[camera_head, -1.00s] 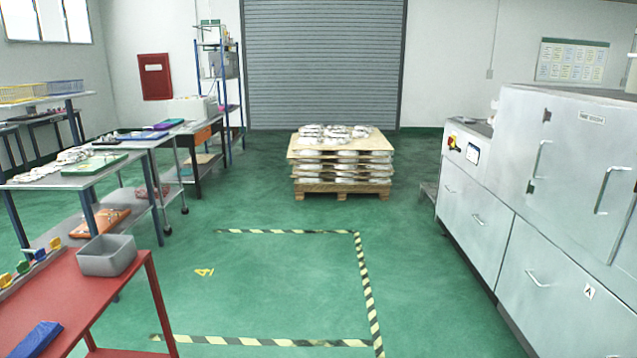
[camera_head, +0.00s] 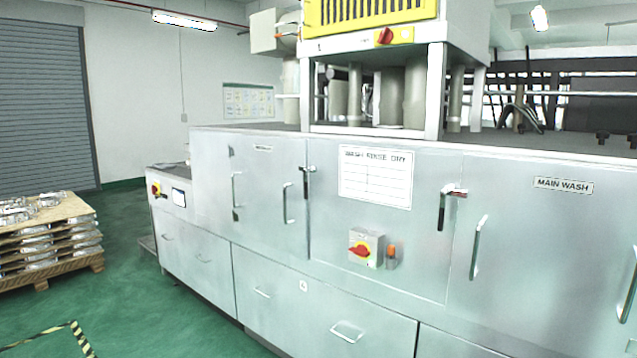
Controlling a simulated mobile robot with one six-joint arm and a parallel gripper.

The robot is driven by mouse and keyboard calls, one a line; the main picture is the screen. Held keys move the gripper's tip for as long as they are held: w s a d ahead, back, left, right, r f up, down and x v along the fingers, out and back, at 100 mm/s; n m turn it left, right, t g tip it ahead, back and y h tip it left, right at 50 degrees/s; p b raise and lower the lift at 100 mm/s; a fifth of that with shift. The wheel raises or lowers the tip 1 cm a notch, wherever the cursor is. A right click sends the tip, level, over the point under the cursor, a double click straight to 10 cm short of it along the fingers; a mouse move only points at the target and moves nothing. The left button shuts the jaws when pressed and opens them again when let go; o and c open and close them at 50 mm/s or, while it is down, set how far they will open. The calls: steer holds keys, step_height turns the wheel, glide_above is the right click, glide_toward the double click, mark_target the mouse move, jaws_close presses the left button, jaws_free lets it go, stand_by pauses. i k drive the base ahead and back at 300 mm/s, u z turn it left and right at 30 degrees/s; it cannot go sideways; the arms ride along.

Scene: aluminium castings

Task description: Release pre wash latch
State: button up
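The grey washing machine (camera_head: 360,300) fills the middle and right of the view. Its left upper door (camera_head: 262,180) bears a small label (camera_head: 262,148) too small to read. A dark latch (camera_head: 307,182) sits at the door's right edge, by the seam to the middle panel. A second latch (camera_head: 443,210), with a red-tipped piece at its top, sits by the door labelled MAIN WASH (camera_head: 563,186). The doors look closed. My gripper is out of view.
The middle panel carries a wash/rinse/dry chart (camera_head: 376,177), a red rotary switch (camera_head: 362,250) and an orange-topped fitting (camera_head: 391,255). Lower drawers have handles. A pallet of castings (camera_head: 45,240) stands left. Green floor (camera_head: 150,305) is clear between pallet and machine.

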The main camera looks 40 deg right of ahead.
mark_target(305, 170)
steer(key=z, duration=1)
steer(key=k, duration=0.7)
steer(key=u, duration=0.25)
steer(key=i, duration=0.7)
steer(key=u, duration=1)
steer(key=i, duration=1.45)
steer(key=u, duration=0.15)
